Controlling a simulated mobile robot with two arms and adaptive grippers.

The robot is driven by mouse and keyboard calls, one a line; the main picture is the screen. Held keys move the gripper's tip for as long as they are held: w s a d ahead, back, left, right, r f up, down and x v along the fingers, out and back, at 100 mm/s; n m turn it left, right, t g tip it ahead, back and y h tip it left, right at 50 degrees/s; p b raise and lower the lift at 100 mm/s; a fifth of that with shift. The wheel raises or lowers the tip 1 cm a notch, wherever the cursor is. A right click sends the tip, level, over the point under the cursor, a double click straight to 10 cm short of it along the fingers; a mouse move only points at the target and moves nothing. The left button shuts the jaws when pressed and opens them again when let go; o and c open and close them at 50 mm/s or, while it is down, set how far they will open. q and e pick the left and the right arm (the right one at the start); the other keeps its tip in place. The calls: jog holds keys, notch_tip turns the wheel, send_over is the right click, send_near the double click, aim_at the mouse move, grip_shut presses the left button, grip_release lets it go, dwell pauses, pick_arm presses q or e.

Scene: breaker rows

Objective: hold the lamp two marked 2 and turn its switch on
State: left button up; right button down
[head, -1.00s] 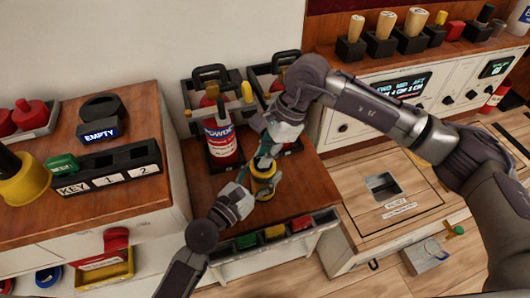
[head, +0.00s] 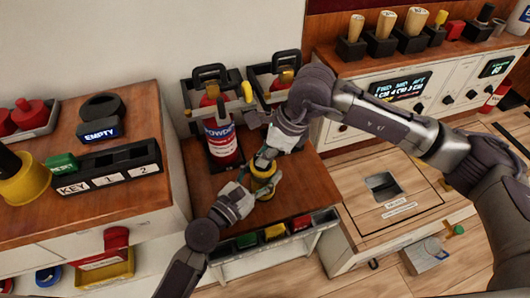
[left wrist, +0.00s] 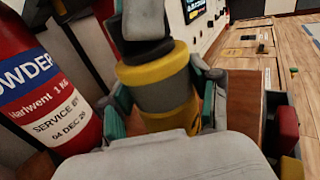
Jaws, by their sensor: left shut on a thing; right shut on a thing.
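The lamp (head: 264,186), a short yellow cylinder with a dark band, stands on the brown wooden top. In the left wrist view the lamp (left wrist: 160,90) shows a dark mark on its lower side that looks like part of a 2. My left gripper (head: 250,188) is shut on the lamp's body from the left, with its teal fingers on both sides. My right gripper (head: 266,157) is shut on the lamp's top from above. It hides the switch, so I cannot tell the switch's position.
A red fire extinguisher (head: 222,142) stands close behind the lamp. A tray (head: 275,241) with green, yellow and red blocks lies in front. A labelled black rack (head: 108,172) and a yellow-and-black object (head: 24,182) are on the left cabinet. A control panel (head: 420,90) is at right.

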jog(key=m+t, duration=0.1)
jog(key=m, duration=0.2)
jog(key=m+t+h, duration=0.1)
jog(key=m, duration=0.2)
jog(key=shift+s+a, duration=0.1)
jog(key=m+t+h, duration=0.1)
jog(key=m, duration=0.2)
jog(key=m+h, duration=0.1)
jog(key=m, duration=0.2)
jog(key=shift+m+t, duration=0.3)
jog(key=shift+t, duration=0.1)
jog(key=c, duration=1.2)
grip_release()
jog(key=shift+o, duration=0.2)
jog(key=shift+r, duration=0.1)
jog(key=v, duration=1.2)
